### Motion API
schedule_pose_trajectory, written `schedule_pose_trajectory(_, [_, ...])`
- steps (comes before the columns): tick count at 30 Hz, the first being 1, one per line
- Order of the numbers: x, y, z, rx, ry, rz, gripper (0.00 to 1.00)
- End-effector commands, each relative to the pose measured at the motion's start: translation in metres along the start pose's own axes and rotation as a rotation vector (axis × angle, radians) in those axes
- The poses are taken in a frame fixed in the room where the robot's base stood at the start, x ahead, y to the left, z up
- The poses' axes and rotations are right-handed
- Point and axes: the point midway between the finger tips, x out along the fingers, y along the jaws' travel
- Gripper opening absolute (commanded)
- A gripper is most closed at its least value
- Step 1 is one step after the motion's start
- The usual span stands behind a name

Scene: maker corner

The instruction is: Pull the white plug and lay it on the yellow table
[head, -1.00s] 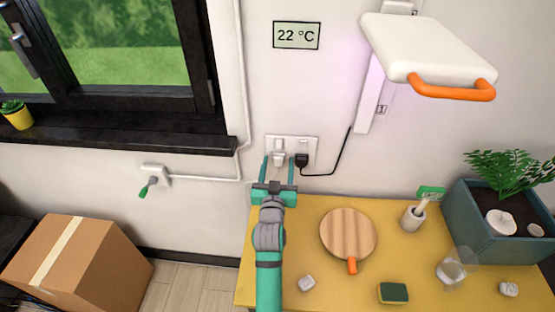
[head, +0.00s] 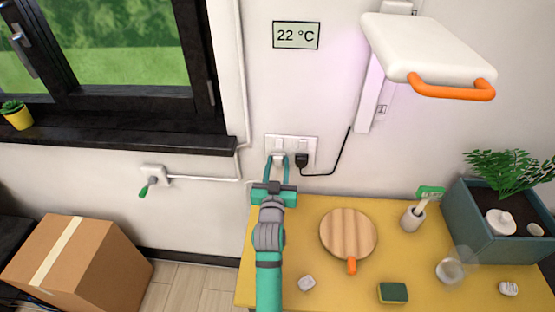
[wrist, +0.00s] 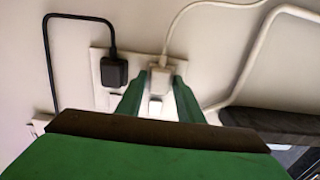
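The white plug (head: 279,159) sits in the left side of the white wall socket plate (head: 309,143), above the table's back edge. In the wrist view the white plug (wrist: 160,75) has a white cable rising from it. My gripper (head: 278,156) reaches up to the plate, one finger on each side of the plug. In the wrist view the fingertips of my gripper (wrist: 159,82) close on the plug's sides. The yellow table (head: 405,262) is below, with bare surface between the things on it.
A black plug (head: 302,160) with a black cable sits right beside the white one. On the table are a round wooden board (head: 348,233), a sponge (head: 393,293), a brush holder (head: 412,218), a clear glass (head: 450,270) and a planter (head: 480,228).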

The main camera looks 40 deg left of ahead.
Motion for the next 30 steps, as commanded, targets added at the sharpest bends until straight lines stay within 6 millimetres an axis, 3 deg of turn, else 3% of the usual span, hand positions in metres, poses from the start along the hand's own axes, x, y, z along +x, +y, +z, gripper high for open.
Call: schedule_pose_trajectory(30, [-0.032,0.002,0.001,0.001,0.000,0.003,0.00])
